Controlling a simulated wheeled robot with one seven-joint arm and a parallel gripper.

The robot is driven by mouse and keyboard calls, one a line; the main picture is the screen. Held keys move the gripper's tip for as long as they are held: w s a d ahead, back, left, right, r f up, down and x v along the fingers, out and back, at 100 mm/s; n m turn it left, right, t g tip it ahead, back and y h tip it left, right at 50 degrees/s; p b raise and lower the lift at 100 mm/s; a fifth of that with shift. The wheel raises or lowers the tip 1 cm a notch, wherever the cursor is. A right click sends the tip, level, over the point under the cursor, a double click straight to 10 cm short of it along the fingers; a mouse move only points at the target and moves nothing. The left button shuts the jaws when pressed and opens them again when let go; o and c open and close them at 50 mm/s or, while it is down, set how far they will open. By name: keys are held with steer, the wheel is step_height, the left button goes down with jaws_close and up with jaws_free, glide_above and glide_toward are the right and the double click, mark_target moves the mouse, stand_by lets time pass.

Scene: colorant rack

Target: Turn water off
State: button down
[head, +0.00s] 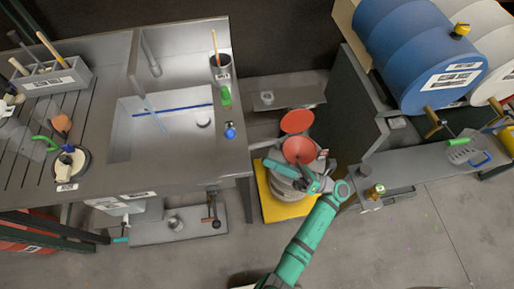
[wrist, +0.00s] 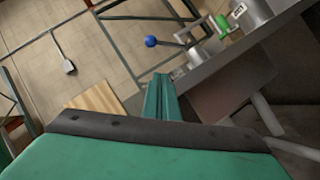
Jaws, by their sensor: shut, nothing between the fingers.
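The sink (head: 185,145) is set in the grey counter at the left of the head view. Its faucet (head: 150,55) stands at the back, and a thin pale-blue stream of water (head: 156,116) runs from it into the basin. A blue-knobbed lever (head: 229,132) sits on the counter right of the basin; its blue ball end (wrist: 151,41) also shows in the wrist view, beyond my fingers. My gripper (head: 268,162) is right of the counter edge, apart from the lever. In the wrist view its teal fingers (wrist: 160,92) are together and empty.
A dark cabinet and blue drum (head: 415,60) are at the right.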

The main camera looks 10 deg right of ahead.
mark_target(246, 158)
steer(key=x, duration=0.9)
steer(key=shift+a, duration=0.1)
steer(key=shift+w+a+r, duration=0.15)
steer(key=shift+w+r, duration=0.35)
steer(key=shift+r, duration=0.1)
steer(key=shift+w+a+r, duration=0.15)
steer(key=shift+w+r, duration=0.3)
steer(key=shift+r, duration=0.2)
steer(key=shift+w+a+r, duration=0.1)
steer(key=shift+w+r, duration=0.2)
steer(key=shift+r, duration=0.05)
steer(key=shift+a, duration=0.1)
